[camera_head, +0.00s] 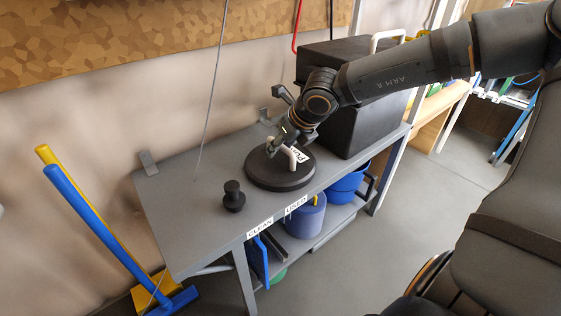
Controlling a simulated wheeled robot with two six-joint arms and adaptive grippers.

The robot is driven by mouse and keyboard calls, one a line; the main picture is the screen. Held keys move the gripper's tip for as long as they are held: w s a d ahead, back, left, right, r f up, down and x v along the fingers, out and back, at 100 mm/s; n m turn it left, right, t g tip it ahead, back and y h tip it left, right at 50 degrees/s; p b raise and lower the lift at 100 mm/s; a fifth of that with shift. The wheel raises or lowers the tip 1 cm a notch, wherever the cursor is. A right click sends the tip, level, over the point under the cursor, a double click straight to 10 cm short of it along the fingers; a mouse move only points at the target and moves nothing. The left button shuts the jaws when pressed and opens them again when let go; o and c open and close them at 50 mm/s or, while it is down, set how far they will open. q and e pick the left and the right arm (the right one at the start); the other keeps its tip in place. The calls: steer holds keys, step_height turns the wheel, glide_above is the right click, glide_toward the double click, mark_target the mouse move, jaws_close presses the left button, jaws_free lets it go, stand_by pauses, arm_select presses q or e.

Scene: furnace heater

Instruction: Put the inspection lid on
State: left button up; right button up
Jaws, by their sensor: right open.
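A round dark disc with a pale upright handle, which looks like the inspection lid (267,178), lies flat on the grey table. A white label with partly hidden lettering shows beside the handle. My right gripper (284,146) is over the lid, open, with its fingers close to the handle. I cannot tell whether they touch it. The gripper and wrist hide part of the lid's far side. My left gripper is not in view. No opening for the lid can be made out.
A small black knob-shaped piece (233,197) stands left of the lid on the table (180,215). A large black box (372,125) stands at the right, close behind my forearm. Blue containers (306,217) sit on the lower shelf. Blue and yellow brooms lean at the left.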

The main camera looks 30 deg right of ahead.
steer(key=shift+w+f, duration=0.2)
steer(key=shift+f, duration=0.05)
jaws_close()
stand_by(0.3)
